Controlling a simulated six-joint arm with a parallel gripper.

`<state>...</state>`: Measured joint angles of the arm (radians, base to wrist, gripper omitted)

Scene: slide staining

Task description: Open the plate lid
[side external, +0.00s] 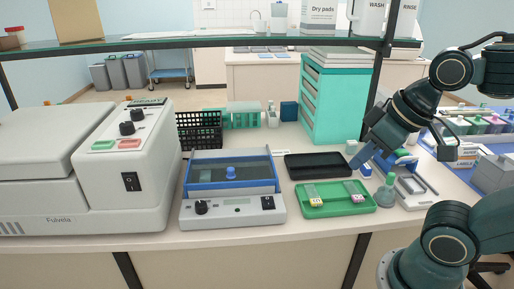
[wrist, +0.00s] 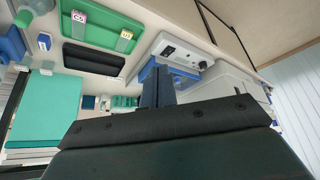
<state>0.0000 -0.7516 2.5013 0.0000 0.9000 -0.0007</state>
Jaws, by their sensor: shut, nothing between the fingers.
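The plate unit (side external: 232,209) is a low white box with a dial and a switch on its front, standing in the middle of the bench. Its plate lid (side external: 205,172) is see-through with a blue edge and a blue knob (side external: 230,172), and appears to lie down over the plate. My gripper (side external: 358,161) is well to the right of the lid, above the bench and apart from it. In the wrist view, my shut, empty fingers (wrist: 157,84) cover part of the blue lid; the unit's white front (wrist: 180,51) shows beyond them.
A green tray (side external: 334,211) with slides and a black tray (side external: 318,166) lie between my gripper and the unit. A large white machine (side external: 125,170) stands left of it. A black basket (side external: 199,131) and teal drawers (side external: 337,100) stand behind. A shelf (side external: 230,42) runs overhead.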

